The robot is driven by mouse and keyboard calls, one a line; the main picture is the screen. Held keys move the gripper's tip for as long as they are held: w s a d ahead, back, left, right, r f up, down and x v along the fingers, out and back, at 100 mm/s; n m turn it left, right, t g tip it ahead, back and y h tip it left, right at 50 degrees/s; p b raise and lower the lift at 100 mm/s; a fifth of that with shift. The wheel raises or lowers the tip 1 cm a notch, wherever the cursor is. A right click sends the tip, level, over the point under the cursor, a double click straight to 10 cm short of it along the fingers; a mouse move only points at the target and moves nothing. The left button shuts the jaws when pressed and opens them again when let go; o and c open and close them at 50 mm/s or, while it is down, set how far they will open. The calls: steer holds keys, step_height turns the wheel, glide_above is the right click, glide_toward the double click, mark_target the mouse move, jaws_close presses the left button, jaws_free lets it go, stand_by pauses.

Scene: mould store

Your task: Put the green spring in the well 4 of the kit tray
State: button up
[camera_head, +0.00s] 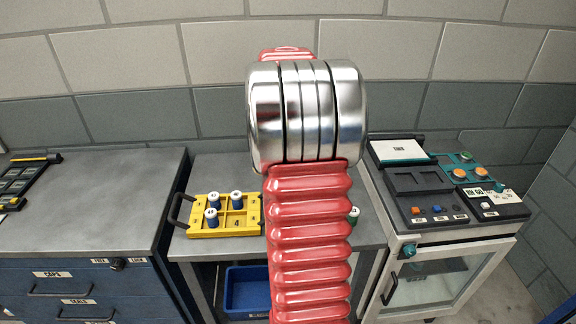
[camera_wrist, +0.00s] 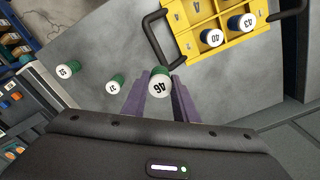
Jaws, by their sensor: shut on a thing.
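A green spring with a white face marked 46 (camera_wrist: 160,82) is between the purple fingers of my gripper (camera_wrist: 160,88) in the wrist view. The gripper is shut on it, over the grey bench. The yellow kit tray (camera_head: 196,228) stands on the bench left of my arm in the head view. It also shows at the top of the wrist view (camera_wrist: 187,46). Three blue, white-topped pieces (camera_head: 212,216) stand in its wells. Well 4 (camera_head: 237,223), at the front right, looks empty. My red arm hides the gripper and held spring in the head view.
Two more green pieces with white faces (camera_wrist: 117,84) (camera_wrist: 68,69) are on the bench in the wrist view. A console (camera_head: 440,190) stands at the right. A blue drawer cabinet (camera_head: 80,280) is at the left. The tray has a dark handle (camera_head: 180,208).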

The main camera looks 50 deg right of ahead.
steer(key=w+a+f+m, duration=0.1)
steer(key=w+a, duration=0.1)
steer(key=a, duration=0.5)
steer(key=w+a+f+m, duration=0.1)
steer(key=w+a+f, duration=0.1)
steer(key=a, duration=0.4)
steer(key=shift+w+a, duration=0.35)
steer(key=shift+w, duration=0.1)
steer(key=shift+f, duration=0.15)
steer(key=shift+f, duration=2.45)
steer(key=shift+f, duration=0.55)
steer(key=o, duration=1.1)
